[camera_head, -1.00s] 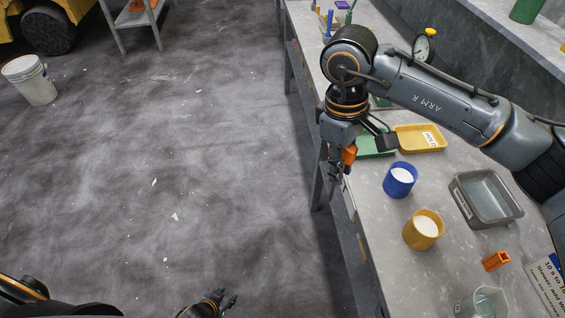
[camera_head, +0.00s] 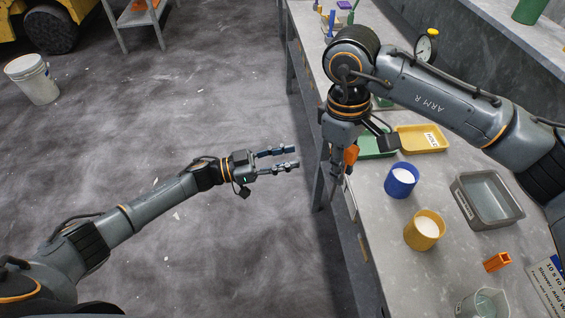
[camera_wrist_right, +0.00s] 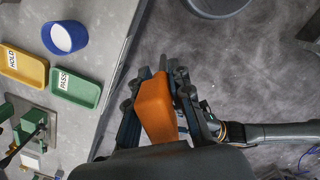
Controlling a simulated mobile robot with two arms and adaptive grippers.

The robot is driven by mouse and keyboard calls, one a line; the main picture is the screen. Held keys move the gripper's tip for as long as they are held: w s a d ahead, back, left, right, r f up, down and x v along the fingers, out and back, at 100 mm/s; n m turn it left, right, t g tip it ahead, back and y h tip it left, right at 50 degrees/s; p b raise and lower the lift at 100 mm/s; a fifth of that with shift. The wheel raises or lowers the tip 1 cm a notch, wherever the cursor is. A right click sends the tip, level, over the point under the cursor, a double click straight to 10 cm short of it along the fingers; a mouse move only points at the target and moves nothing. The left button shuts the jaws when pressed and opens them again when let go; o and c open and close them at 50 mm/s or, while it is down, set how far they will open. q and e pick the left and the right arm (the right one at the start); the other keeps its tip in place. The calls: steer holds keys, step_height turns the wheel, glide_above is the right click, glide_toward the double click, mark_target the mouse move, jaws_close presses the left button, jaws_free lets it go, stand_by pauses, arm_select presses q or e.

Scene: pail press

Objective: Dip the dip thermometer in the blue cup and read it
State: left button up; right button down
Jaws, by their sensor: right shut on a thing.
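The blue cup (camera_head: 401,181) stands upright on the bench with white contents. It also shows in the right wrist view (camera_wrist_right: 64,37). My right gripper (camera_head: 340,172) is shut on an orange block-shaped body, seemingly the dip thermometer's handle (camera_head: 350,155), which fills its jaws in the right wrist view (camera_wrist_right: 157,105). It hangs by the bench's near edge, left of the blue cup and apart from it. The thermometer's probe and reading cannot be made out. My left gripper (camera_head: 288,158) is open and empty over the floor, pointing toward the right gripper.
A yellow cup (camera_head: 424,229) stands near the blue cup. A grey tub (camera_head: 486,198), an orange holder (camera_head: 497,262) and a clear container (camera_head: 482,305) are on the bench. The yellow HOLD tray (camera_head: 421,139) and green PASS tray (camera_head: 375,145) lie behind the cups.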

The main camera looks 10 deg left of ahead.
arm_select(q)
steer(key=s+d+r+m+g, duration=0.2)
steer(key=s+r+m+g, duration=0.4)
steer(key=s+r+g, duration=0.35)
steer(key=s+d, duration=0.1)
steer(key=d, duration=1)
steer(key=shift+s+d+f+g+h, duration=0.15)
steer(key=shift+s+f+g+h, duration=0.05)
steer(key=shift+f+g+h, duration=0.15)
steer(key=c, duration=0.7)
jaws_close()
steer(key=shift+s, duration=0.1)
